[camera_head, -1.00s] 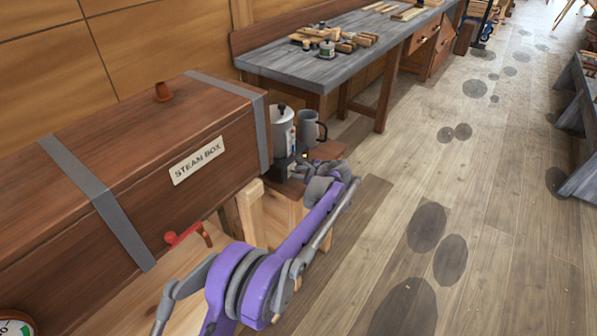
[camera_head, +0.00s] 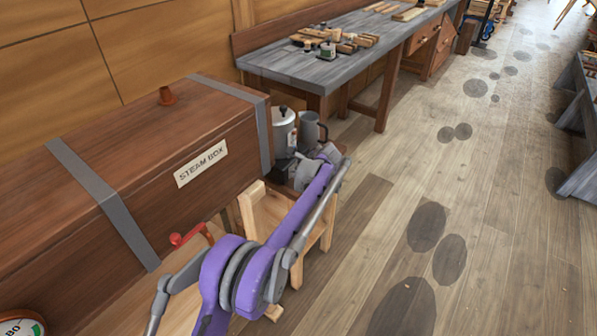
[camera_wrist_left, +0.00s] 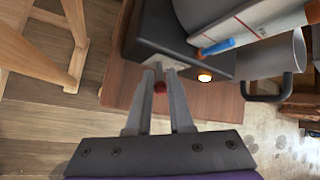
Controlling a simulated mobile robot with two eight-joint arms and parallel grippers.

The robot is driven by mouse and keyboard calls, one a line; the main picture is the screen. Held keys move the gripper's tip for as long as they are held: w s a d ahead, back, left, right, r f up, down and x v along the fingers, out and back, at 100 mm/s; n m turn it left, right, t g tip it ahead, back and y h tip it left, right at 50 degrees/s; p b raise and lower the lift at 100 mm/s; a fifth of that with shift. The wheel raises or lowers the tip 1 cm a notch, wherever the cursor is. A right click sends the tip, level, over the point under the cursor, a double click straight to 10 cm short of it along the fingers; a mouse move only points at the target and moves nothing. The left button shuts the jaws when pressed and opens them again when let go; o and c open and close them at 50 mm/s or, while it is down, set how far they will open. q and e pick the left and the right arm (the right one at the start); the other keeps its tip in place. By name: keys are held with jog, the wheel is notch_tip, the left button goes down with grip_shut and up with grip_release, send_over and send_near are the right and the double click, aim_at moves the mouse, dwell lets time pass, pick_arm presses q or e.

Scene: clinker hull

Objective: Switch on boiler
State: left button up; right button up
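The silver boiler (camera_head: 283,130) with a dark knob on its lid stands past the right end of the steam box. My left gripper (camera_wrist_left: 164,70) is at the front edge of this base. A small red part (camera_wrist_left: 160,87) shows in the narrow gap between its fingers; I cannot tell whether they touch it. In the head view my wrist hides the fingertips and the base's front. My right gripper is not in view.
A grey jug (camera_head: 311,130) stands close to the right of the boiler, its handle near my left fingers. The wooden steam box (camera_head: 130,170) with a red-handled valve (camera_head: 190,237) fills the left. A grey-topped workbench (camera_head: 300,65) stands behind. The floor at right is open.

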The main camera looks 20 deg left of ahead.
pick_arm(q)
jog(key=shift+o, duration=0.7)
jog(key=v, duration=1)
jog(key=shift+s+d+r+p, duration=0.2)
jog(key=shift+d+r+p, duration=0.05)
jog(key=shift+p, duration=0.2)
